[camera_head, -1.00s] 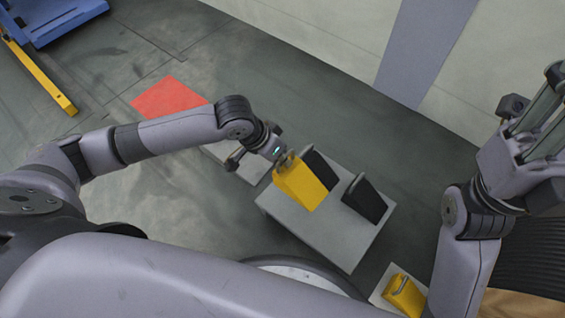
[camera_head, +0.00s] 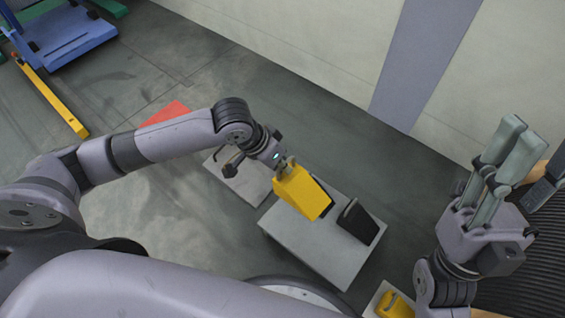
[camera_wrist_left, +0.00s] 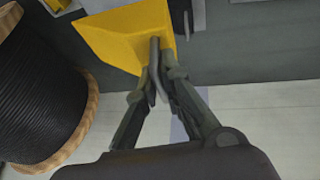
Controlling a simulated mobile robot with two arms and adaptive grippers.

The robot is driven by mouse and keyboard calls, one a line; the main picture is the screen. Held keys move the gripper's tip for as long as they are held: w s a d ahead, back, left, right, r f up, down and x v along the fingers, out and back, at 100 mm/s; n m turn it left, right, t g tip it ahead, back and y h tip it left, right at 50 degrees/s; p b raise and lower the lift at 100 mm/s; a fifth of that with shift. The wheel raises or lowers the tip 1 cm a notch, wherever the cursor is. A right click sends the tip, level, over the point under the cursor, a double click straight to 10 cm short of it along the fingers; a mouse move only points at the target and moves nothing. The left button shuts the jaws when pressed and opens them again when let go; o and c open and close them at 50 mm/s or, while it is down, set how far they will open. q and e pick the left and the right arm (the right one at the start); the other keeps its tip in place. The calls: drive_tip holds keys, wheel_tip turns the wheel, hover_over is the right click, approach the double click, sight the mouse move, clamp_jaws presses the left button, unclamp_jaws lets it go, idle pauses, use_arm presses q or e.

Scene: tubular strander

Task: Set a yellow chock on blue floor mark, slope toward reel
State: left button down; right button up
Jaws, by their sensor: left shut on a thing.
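My left gripper (camera_head: 284,166) is shut on a yellow chock (camera_head: 303,193) and holds it over a grey platform. The left wrist view also shows the chock (camera_wrist_left: 120,38) beyond the closed fingers (camera_wrist_left: 155,75). Its wide yellow face is toward that camera. A second yellow chock (camera_head: 393,305) sits on a light plate at the bottom edge, partly cut off. A dark reel (camera_head: 500,285) with a wooden flange is at the lower right, and it shows at left in the left wrist view (camera_wrist_left: 40,90). My right gripper (camera_head: 518,135) is open and empty above the reel. I see no blue floor mark.
The grey platform (camera_head: 310,250) bears a dark wedge (camera_head: 357,220); another dark wedge is partly hidden behind the held chock. A blue frame (camera_head: 70,42) and yellow bar (camera_head: 55,98) are farther off.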

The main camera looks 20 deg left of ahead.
use_arm(q)
wheel_tip(320, 180, up, 2)
drive_tip(key=shift+p, duration=1.15)
drive_tip(key=shift+r+p, duration=0.25)
drive_tip(key=shift+p, duration=0.1)
drive_tip(key=shift+r, duration=0.1)
use_arm(e)
drive_tip(key=w+a+f+g+h, duration=0.2)
drive_tip(key=w+f+g, duration=0.4)
drive_tip(key=w, duration=0.4)
drive_tip(key=shift+w+f+g+h, duration=0.2)
drive_tip(key=shift+w+g+h, duration=0.1)
drive_tip(key=shift+g, duration=0.6)
